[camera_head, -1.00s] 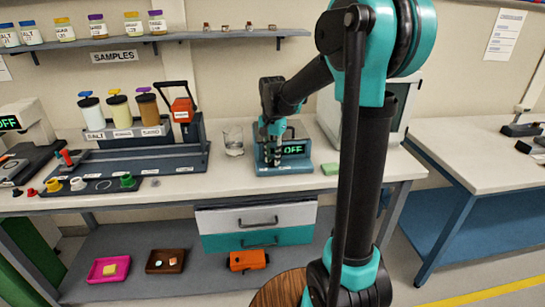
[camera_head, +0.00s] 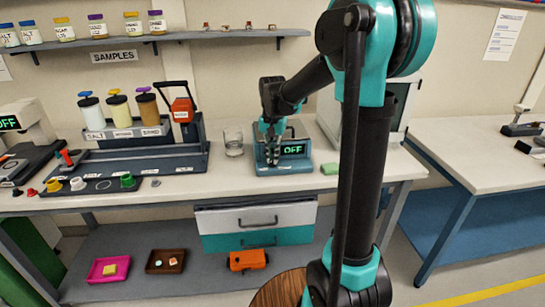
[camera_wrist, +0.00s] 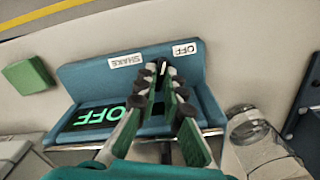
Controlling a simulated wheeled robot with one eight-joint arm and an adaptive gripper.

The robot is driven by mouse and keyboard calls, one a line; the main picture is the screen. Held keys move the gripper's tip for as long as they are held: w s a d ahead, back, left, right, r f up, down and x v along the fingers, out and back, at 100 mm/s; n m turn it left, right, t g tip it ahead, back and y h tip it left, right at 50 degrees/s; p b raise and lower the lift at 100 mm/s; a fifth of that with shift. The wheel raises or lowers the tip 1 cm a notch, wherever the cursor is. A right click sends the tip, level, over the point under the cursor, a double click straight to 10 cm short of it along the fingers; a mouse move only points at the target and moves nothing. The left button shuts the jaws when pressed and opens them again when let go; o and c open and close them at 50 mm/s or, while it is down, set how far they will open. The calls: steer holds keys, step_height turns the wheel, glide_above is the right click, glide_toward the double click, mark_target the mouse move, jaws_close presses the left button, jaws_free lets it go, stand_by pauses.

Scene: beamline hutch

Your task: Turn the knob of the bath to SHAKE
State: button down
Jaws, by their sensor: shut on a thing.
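The bath (camera_head: 298,163) is a teal box on the bench with a green display (camera_head: 292,149) reading OFF. In the wrist view the bath (camera_wrist: 75,78) appears upside down, with a SHAKE label (camera_wrist: 126,60) and an OFF label (camera_wrist: 185,49) on its panel. My gripper (camera_head: 272,157) is at the left part of the bath's front. In the wrist view my gripper (camera_wrist: 166,84) is shut on the knob (camera_wrist: 162,67), between and just below the two labels. The fingers hide most of the knob; a pale mark shows at their tips, nearer the OFF label.
A glass beaker (camera_head: 233,142) stands left of the bath. A green block (camera_head: 330,168) lies to its right. A rack with several pump bottles (camera_head: 118,110) stands farther left. The bench front between is mostly clear.

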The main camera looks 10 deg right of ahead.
steer(key=n, duration=1.2)
steer(key=shift+n, duration=0.3)
stand_by(0.4)
steer(key=c, duration=1.6)
jaws_free()
steer(key=shift+c, duration=0.2)
step_height(320, 180, up, 12)
